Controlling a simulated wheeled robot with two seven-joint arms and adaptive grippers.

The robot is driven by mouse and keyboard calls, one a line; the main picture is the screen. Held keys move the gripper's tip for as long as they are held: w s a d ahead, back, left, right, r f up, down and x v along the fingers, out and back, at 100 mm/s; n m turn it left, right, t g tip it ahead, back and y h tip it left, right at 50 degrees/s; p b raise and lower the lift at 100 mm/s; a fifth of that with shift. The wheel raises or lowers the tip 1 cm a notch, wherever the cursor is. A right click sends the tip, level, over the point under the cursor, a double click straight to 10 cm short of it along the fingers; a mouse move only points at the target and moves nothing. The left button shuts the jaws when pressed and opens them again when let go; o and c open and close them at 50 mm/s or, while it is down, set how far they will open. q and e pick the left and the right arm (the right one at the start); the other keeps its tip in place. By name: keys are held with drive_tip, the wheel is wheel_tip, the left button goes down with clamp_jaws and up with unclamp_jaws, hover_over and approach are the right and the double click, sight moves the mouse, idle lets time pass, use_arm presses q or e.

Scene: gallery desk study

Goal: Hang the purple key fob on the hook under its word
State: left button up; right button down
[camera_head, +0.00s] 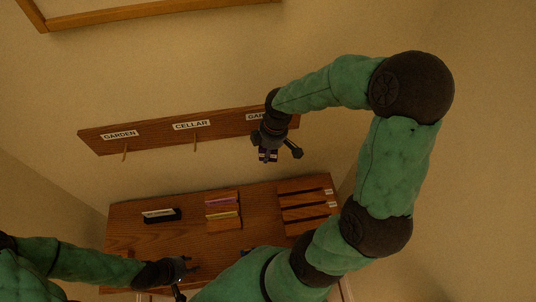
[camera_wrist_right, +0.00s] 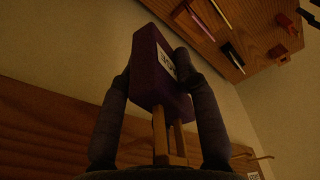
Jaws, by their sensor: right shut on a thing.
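The purple key fob (camera_wrist_right: 148,68) has a white label, too small to read surely. My right gripper (camera_head: 269,150) is shut on it; the fob (camera_head: 264,157) shows in front of the rack's right end. The wooden hook rack (camera_head: 158,133) is on the wall with labels GARDEN (camera_head: 119,135), CELLAR (camera_head: 191,125) and a third, partly covered, starting "GA". Hooks under GARDEN (camera_head: 125,153) and CELLAR (camera_head: 196,144) are bare. In the right wrist view, a wooden piece (camera_wrist_right: 161,137) shows below the fob; whether they touch is unclear. My left gripper (camera_head: 183,276) is open and empty, low over the desk.
The wooden desk (camera_head: 136,247) below holds a black block with a white label (camera_head: 161,215), a holder with pink and yellow items (camera_head: 223,210), and a slotted wooden tray (camera_head: 305,205) on the right. A picture frame (camera_head: 130,12) hangs above. Wall between rack and desk is clear.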

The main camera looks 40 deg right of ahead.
drive_tip(key=shift+w+d+f, duration=0.1)
drive_tip(key=shift+w+d, duration=0.35)
drive_tip(key=shift+w, duration=0.4)
drive_tip(key=shift+w+d+f, duration=0.1)
drive_tip(key=shift+w+d, duration=0.3)
drive_tip(key=shift+w, duration=0.4)
drive_tip(key=shift+w+d+b, duration=0.1)
drive_tip(key=shift+b, duration=0.2)
drive_tip(key=c, duration=0.9)
unclamp_jaws()
drive_tip(key=shift+c, duration=0.2)
drive_tip(key=shift+o, duration=0.5)
drive_tip(key=shift+w+d, duration=0.1)
